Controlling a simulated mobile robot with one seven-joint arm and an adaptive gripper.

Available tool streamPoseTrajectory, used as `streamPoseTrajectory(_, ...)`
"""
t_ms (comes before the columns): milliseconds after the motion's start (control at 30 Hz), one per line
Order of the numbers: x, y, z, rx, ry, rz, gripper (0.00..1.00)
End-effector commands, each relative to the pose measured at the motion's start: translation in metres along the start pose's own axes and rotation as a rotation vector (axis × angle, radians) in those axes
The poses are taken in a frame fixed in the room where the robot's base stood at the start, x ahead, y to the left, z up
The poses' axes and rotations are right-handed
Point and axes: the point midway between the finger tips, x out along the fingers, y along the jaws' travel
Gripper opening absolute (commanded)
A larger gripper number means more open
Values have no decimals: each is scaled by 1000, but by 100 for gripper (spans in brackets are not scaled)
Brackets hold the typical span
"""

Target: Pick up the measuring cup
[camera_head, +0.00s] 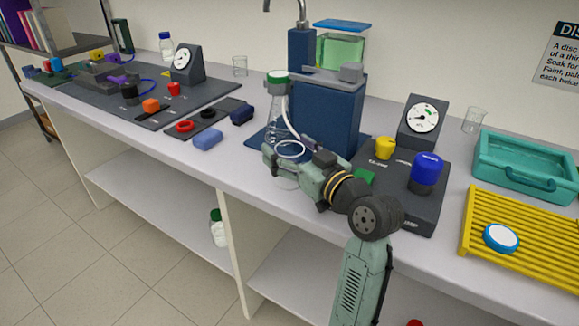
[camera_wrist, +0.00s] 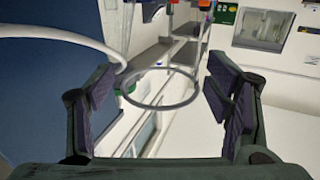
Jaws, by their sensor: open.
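A clear glass vessel, which looks like the measuring cup (camera_head: 287,184), stands at the bench's front edge by the blue stand. Its pale round rim shows between my fingers in the wrist view (camera_wrist: 163,107); its clear walls are hard to make out. My gripper (camera_head: 282,153) is open around or just beside the cup, and partly hides it in the head view. In the wrist view my gripper (camera_wrist: 160,100) has one dark-padded finger on each side of the rim, with visible gaps. I cannot tell whether either finger touches the cup.
A conical flask (camera_head: 274,118) with a green collar and pale tube stands close behind my gripper. The blue stand (camera_head: 328,118) is to the right.

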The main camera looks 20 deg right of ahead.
Motion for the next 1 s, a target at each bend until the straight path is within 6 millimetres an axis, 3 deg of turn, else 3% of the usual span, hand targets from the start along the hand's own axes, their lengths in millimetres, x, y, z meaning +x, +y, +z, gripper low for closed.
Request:
streamPoseTrajectory(200, 0, 0, 0, 0, 0, 0, 72)
streamPoseTrajectory(1000, 0, 0, 0, 0, 0, 0, 18)
